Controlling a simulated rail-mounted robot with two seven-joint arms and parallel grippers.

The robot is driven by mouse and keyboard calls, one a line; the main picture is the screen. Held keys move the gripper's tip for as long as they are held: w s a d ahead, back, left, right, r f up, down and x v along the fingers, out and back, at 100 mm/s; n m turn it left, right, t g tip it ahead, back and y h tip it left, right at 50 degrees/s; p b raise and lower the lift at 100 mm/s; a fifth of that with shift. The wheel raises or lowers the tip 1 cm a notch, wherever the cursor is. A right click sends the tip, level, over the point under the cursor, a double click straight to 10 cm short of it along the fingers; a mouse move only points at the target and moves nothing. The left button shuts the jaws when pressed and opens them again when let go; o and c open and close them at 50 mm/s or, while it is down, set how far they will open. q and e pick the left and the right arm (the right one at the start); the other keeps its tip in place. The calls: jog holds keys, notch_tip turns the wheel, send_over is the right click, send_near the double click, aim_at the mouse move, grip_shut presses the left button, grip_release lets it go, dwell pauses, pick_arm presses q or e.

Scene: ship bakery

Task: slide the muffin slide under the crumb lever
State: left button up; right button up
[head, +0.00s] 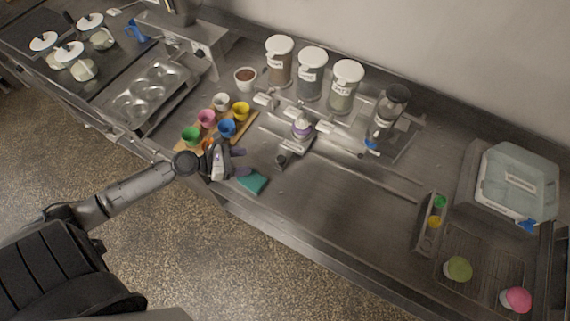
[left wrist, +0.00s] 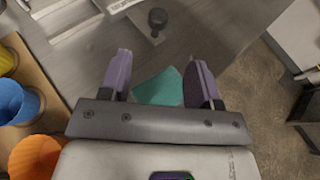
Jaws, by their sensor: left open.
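The muffin slide (head: 297,143) is a grey metal carriage on the counter. Pale levers (head: 265,100) stick out below three labelled jars behind the slide; the labels are too small to read, so I cannot tell which is the crumb lever. My left gripper (head: 238,161) is open and empty, left of the knob and apart from it. Its purple fingers show in the left wrist view (left wrist: 160,85).
A teal cloth (head: 252,182) lies by the front edge, close to my left gripper. Several coloured cups stand on a wooden board (head: 186,150) to the left. A dispenser (head: 388,112) stands right of the jars. The counter right of the slide has clear room along a long rail.

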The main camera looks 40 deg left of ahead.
aim_at(279, 159)
pick_arm(q)
jog(key=shift+w, duration=0.3)
jog(key=x, duration=1.3)
jog(key=shift+s+f, duration=0.1)
jog(key=shift+c, duration=0.2)
grip_shut()
